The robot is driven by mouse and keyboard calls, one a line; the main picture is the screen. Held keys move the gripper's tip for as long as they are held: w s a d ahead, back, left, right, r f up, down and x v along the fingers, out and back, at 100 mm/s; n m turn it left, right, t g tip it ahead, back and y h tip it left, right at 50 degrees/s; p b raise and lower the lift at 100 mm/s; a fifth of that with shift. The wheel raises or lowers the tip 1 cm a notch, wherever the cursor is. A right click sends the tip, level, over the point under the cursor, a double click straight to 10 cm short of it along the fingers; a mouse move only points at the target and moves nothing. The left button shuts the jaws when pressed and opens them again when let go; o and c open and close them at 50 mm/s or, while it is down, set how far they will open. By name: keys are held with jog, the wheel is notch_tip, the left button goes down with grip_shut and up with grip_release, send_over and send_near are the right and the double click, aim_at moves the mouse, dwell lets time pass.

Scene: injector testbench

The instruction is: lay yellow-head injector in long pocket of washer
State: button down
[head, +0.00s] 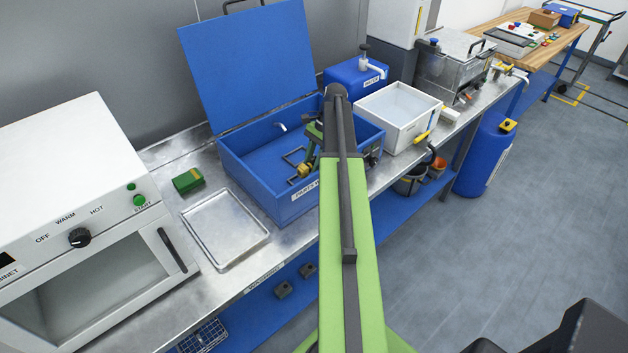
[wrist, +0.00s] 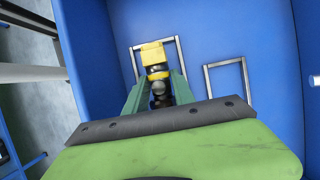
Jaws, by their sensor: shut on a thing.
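The washer (head: 235,155) is an open blue tub with its lid raised at the back. My gripper (wrist: 160,88) is inside the tub and shut on the yellow-head injector (wrist: 153,56). The yellow head points away from my gripper, and the darker body sits between the fingers. The injector also shows in the head view (head: 305,170), partly hidden by my arm. One rectangular frame pocket (wrist: 180,58) lies behind the injector on the blue floor. Another frame pocket (wrist: 245,75) lies to its right and looks empty. I cannot tell whether the injector touches the floor.
A spout (head: 281,128) sticks out of the tub's back wall. A metal tray (head: 225,230) and a green block (head: 188,181) lie on the bench left of the washer. A white bin (head: 398,115) stands to the right. The tub walls are close around my gripper.

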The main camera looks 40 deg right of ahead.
notch_tip(320, 180, down, 4)
jog(key=b, duration=0.3)
jog(key=shift+s+f+b, duration=0.1)
jog(key=shift+b, duration=0.3)
jog(key=c, duration=1.3)
grip_release()
jog(key=shift+r, duration=0.25)
jog(key=shift+r+p, duration=0.3)
jog(key=shift+p, duration=0.2)
jog(key=p+v, duration=1)
jog(key=v, duration=0.1)
jog(key=shift+d+r+p, duration=0.25)
jog(key=shift+r+p, duration=0.05)
jog(key=shift+p, duration=0.1)
jog(key=shift+f, duration=0.1)
